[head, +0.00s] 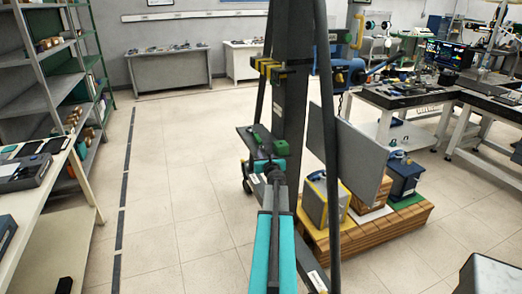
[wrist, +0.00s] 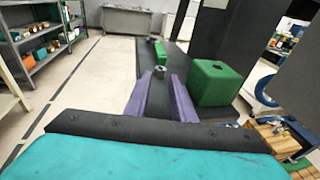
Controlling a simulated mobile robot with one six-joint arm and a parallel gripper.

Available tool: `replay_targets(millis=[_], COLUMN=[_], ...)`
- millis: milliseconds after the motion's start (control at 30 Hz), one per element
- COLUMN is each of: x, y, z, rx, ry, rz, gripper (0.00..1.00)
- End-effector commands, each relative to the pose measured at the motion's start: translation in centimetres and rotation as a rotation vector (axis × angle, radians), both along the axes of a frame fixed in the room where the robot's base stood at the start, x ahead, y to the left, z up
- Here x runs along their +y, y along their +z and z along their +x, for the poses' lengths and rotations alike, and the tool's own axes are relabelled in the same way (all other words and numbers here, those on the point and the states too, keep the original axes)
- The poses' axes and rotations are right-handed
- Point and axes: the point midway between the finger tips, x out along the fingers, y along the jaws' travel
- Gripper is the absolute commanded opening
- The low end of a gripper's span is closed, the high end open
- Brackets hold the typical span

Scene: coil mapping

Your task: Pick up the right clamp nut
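In the wrist view, a small grey metal piece that looks like a clamp nut (wrist: 160,72) stands on a dark shelf (wrist: 178,58), straight ahead of my gripper. My gripper (wrist: 161,80) has two purple fingers, spread apart, with the nut seen in the gap at or just past their tips. I cannot tell whether either finger touches it. No other nut is clear to see. A large green block (wrist: 214,82) with a hole in its top is right of the fingers. A smaller green block (wrist: 160,52) is beyond the nut.
In the head view, a dark upright column (head: 293,100) rises by the shelf (head: 246,138). A grey panel (head: 345,160) and boxes on a wooden pallet (head: 375,230) are to the right. Shelving (head: 50,95) is on the left.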

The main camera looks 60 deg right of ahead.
Motion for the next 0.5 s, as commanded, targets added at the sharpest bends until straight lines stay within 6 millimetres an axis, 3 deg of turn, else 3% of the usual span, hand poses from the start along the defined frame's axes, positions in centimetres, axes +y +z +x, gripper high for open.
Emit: replay_targets(millis=[500], x=[-2.4], y=[-0.3], z=[2.0], rx=[0.000], ry=[0.000], rz=[0.001], gripper=[0.23])
